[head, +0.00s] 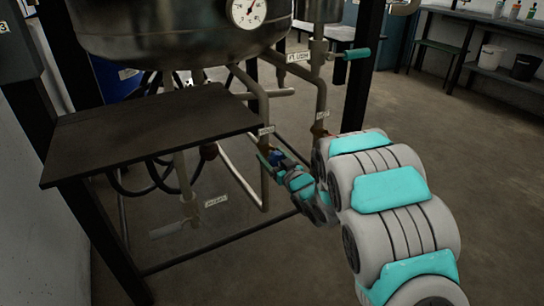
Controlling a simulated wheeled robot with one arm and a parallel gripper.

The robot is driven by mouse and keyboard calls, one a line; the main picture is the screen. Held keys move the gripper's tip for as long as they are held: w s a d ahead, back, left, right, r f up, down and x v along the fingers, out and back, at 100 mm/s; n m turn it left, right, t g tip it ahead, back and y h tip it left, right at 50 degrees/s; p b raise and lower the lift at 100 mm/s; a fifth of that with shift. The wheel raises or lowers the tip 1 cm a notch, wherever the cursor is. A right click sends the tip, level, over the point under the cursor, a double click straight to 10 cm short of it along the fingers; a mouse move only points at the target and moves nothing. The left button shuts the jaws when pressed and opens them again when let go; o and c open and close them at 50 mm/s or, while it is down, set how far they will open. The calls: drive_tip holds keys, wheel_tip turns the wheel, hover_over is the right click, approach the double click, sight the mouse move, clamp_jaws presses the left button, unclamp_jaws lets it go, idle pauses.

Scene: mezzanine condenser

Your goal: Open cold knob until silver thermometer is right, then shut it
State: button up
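A round dial thermometer (248,12) with a white face and metal rim sits on the dark metal vessel (165,30) at the top. Its needle shows, but the scale is too small to read. My arm reaches in from the lower right, and my gripper (268,154) is at a small blue part (277,157) beside the vertical pipes, below a small tag (266,130). The blue part may be the cold knob; the tag's writing is not legible. My gripper's fingers are small and partly hidden, so I cannot tell whether they are closed on it.
A dark shelf plate (150,128) on a black frame stands left of my gripper. A teal-handled valve (357,53) is on the upper pipe. A lower valve with a tag (215,201) hangs under the shelf. A bench (500,70) with buckets stands far right; the floor before it is clear.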

drive_tip(key=c, duration=1.1)
